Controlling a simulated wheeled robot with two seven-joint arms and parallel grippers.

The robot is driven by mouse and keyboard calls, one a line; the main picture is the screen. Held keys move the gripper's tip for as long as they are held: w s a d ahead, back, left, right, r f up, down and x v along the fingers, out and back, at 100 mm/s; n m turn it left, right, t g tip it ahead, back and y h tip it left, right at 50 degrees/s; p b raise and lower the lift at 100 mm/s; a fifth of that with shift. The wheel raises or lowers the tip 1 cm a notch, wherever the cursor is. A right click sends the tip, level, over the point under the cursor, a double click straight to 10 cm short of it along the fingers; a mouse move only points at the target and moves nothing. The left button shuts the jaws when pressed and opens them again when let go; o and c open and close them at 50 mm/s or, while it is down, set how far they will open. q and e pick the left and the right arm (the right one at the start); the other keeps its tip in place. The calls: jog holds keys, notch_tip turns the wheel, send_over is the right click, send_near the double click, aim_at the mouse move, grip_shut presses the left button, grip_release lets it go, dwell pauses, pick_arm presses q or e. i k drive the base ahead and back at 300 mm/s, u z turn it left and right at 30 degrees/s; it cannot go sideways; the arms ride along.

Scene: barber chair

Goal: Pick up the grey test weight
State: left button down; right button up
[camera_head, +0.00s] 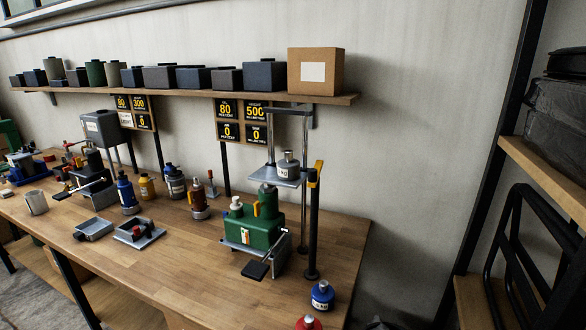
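The grey test weight (289,168) is a small grey cylinder with a pale label and a narrow top. It stands upright on a flat metal platform (276,178) raised above a green machine (254,228) on the right part of the wooden bench (185,262). Nothing covers the weight from this side. Neither of my grippers can be made out in the head view.
A black post (314,230) with a yellow top stands just right of the platform. Blue (322,295) and red (307,322) weights sit near the bench's right end. Bottles (126,192) and metal trays (139,232) are left. A shelf (200,95) with boxes runs above.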

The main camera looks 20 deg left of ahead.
aim_at(288, 167)
jog(key=z, duration=1.6)
jog(key=k, duration=0.7)
jog(key=u, duration=1.05)
